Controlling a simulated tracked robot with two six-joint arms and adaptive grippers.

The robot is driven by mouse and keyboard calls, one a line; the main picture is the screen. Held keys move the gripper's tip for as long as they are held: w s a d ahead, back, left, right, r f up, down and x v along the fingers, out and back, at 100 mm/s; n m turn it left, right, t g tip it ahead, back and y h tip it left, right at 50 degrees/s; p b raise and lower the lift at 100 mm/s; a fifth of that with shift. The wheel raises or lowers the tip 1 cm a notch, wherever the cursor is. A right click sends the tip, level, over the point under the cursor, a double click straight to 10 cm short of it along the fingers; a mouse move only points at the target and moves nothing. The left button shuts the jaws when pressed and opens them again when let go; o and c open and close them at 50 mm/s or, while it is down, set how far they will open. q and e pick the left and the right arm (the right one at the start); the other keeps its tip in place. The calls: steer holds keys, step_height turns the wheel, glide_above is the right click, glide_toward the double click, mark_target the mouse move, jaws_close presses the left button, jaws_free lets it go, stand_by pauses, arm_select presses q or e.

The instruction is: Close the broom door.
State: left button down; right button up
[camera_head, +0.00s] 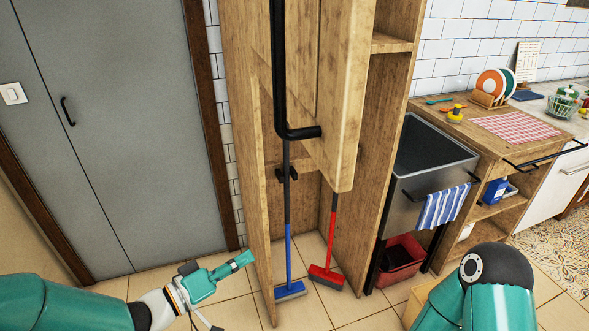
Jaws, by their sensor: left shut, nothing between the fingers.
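The broom door (341,110) is a wooden panel with a long black handle (280,75). It stands open at the tall wooden cabinet (245,120), its edge turned toward me, and its top is out of view. Below it, a blue broom (288,250) and a red broom (331,245) show inside the cabinet. My left gripper (243,260) is shut and empty, low at the left of the cabinet, apart from the door and well below the handle. My right arm (480,290) shows at the lower right, but its gripper is out of view.
A grey door (130,130) stands at the left. Tiled floor is free before the grey door.

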arm_select(q)
steer(key=s+r+m+g+h+p, duration=0.1)
steer(key=s+r+m+g+h, duration=0.2)
steer(key=r, duration=0.6)
steer(key=s+r+m+g+h, duration=0.1)
steer(key=s+r+m+g, duration=0.15)
steer(key=r+m, duration=0.4)
steer(key=m+p, duration=0.2)
steer(key=m, duration=0.4)
glide_toward(323, 158)
steer(key=shift+g+y, duration=0.4)
steer(key=shift+g, duration=0.05)
steer(key=p+x, duration=0.1)
steer(key=x, duration=0.3)
steer(key=r+p+x, duration=0.1)
steer(key=x, duration=0.2)
steer(key=shift+w+p, duration=0.25)
steer(key=shift+p, duration=0.1)
steer(key=shift+d, duration=0.1)
